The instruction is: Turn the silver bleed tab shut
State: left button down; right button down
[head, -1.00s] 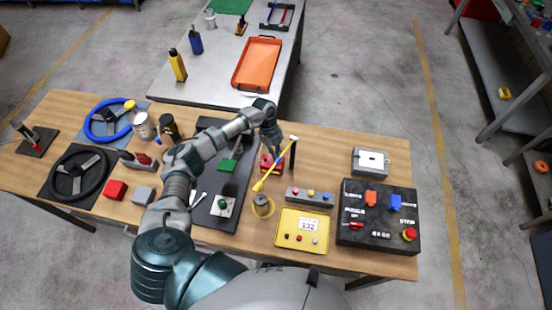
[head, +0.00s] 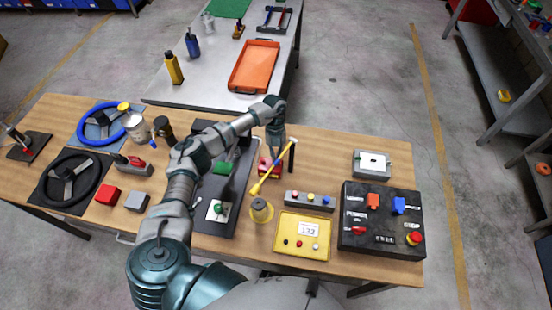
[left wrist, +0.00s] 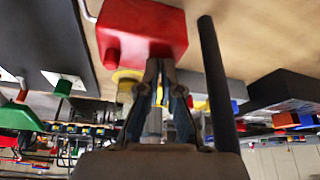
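In the left wrist view the fingertips (left wrist: 160,66) are close together at the edge of the red body (left wrist: 143,30). The silver bleed tab cannot be made out; the fingers hide that spot, so I cannot tell whether it is between them. My right gripper is out of view.
A dark upright post (head: 292,152) stands close right of the jack; it also passes beside the fingers in the left wrist view (left wrist: 217,90). Nearer are a grey button bar (head: 310,201), a yellow box (head: 302,238) and a black control panel (head: 380,220). Bare wood lies right of the post.

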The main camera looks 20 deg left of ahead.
pick_arm(q)
jog(key=shift+r, duration=0.1)
jog(key=c, duration=1.4)
grip_release()
jog(key=v, duration=1.1)
jog(key=shift+w+a+r, duration=0.1)
jog(key=shift+w+r, duration=0.2)
jog(key=shift+r, duration=0.05)
jog(key=shift+o, duration=0.4)
